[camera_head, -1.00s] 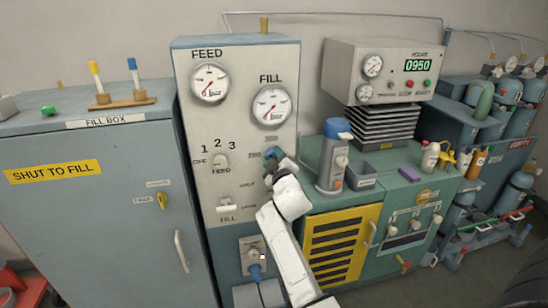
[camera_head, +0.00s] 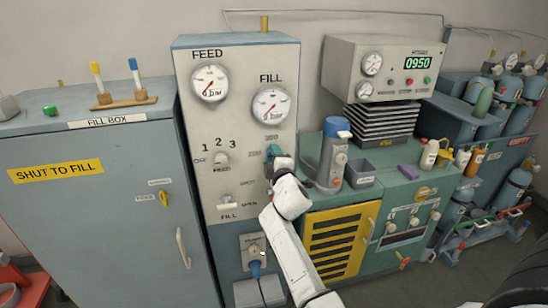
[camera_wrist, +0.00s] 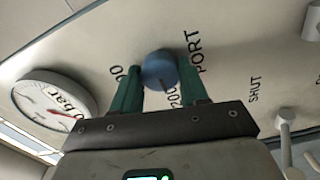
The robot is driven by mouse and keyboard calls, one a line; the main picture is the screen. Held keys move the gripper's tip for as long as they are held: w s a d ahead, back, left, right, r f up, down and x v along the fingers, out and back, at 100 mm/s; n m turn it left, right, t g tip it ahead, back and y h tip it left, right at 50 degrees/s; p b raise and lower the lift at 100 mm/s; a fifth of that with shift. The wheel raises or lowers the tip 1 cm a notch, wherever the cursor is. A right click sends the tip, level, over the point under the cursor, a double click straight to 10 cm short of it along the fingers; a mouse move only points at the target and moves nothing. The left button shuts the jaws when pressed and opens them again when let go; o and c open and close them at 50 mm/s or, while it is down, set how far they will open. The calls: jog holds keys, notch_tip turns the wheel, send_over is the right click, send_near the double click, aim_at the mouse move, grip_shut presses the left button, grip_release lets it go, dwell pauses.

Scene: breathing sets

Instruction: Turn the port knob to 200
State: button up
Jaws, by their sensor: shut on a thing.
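The port knob (camera_wrist: 159,69) is a round blue knob on the light panel. It also shows small in the head view (camera_head: 273,150), partly covered by my gripper. My gripper (camera_wrist: 160,82) has green fingers, one on each side of the knob, and is shut on it. In the wrist view the "200" mark is partly visible just below the knob, between the fingers. The word PORT is beside the right finger, and a cut-off number ending in "00" is by the left finger. I cannot clearly tell which mark the knob points to.
The feed gauge (camera_head: 210,83) and fill gauge (camera_head: 271,104) are above the knob. A feed selector (camera_head: 221,159) and fill lever (camera_head: 226,199) are to its left. A blue-topped canister (camera_head: 334,155) stands on the green bench to the right of my arm.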

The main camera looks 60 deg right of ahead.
jog(key=shift+a+f, duration=0.1)
jog(key=o, duration=1.1)
jog(key=shift+c, duration=0.2)
jog(key=v, duration=1)
jog(key=shift+s+a+b, duration=0.2)
jog(key=shift+s+b, duration=0.1)
jog(key=shift+b, duration=0.05)
